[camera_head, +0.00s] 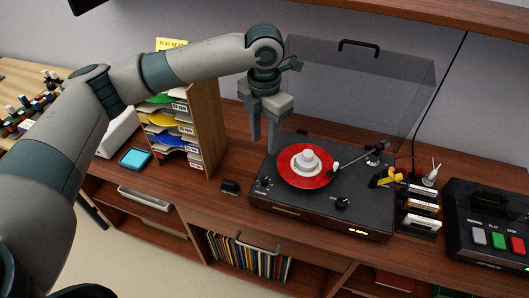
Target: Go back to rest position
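My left arm reaches in from the left, and its gripper (264,142) points down beside the left rear of the turntable (362,218). Its two fingers are apart, with nothing seen between them. A red record (318,177) with a pale label and a white centre piece (306,159) lies on the platter. The tonearm (357,158) lies toward the record from the right; whether its tip touches the record is too small to tell. My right gripper is not in view.
The turntable's clear lid (385,90) stands open behind it. A wooden sorter (207,130) with coloured sleeves stands at left, near a blue-screened device (135,158). Cassettes (418,208) and a button box (490,225) stand at right. Records (245,257) fill a shelf below.

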